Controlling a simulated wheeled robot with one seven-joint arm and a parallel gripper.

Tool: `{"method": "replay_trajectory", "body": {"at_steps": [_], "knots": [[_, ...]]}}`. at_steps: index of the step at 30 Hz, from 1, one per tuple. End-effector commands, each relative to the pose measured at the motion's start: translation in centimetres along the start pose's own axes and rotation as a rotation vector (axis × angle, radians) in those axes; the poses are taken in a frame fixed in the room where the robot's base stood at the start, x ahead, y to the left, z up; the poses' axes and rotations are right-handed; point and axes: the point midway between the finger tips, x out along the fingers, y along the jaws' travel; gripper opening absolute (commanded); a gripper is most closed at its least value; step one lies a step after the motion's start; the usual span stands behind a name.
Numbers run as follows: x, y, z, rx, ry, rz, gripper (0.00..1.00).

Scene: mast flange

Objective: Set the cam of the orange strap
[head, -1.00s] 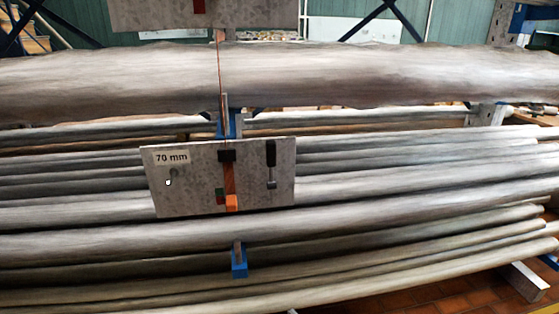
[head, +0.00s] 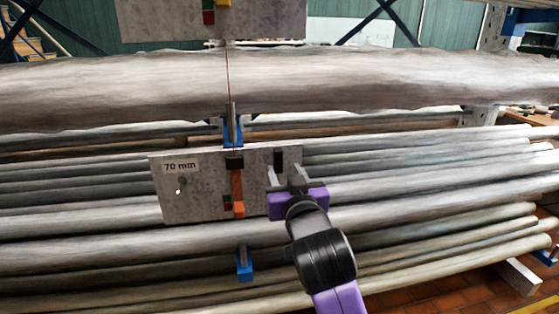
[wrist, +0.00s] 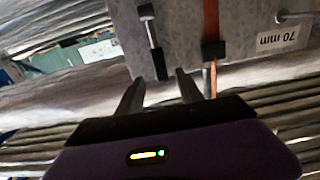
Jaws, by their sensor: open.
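The orange strap (head: 237,187) hangs down the grey plate marked 70 mm (head: 200,200), with a black block (head: 234,164) across it. In the wrist view, where the label is upside down, the strap (wrist: 211,20) and its black block (wrist: 213,50) are right of the fingers. A metal-stemmed part with a black handle (wrist: 158,62) is on the plate beside the strap. My gripper (head: 284,174) is open in front of the plate's right side. In the wrist view the handle's end shows between the gripper's fingertips (wrist: 160,84), not held.
A thick grey log-like bar (head: 390,80) runs across above the plate, with thinner ones behind and below. Another grey plate (head: 265,20) hangs at the top. Blue brackets (head: 244,265) stand above and below the marked plate. A small pin (head: 180,184) is on its left.

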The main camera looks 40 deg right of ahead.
Motion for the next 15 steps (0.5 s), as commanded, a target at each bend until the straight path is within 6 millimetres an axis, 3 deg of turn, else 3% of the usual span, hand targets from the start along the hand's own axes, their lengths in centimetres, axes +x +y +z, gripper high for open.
{"method": "replay_trajectory", "body": {"at_steps": [9,15], "knots": [[4.7,0.0,-0.1,-0.001,-0.001,-0.001,0.44],[6.0,0.0,0.0,-0.001,0.0,-0.001,0.44]]}}
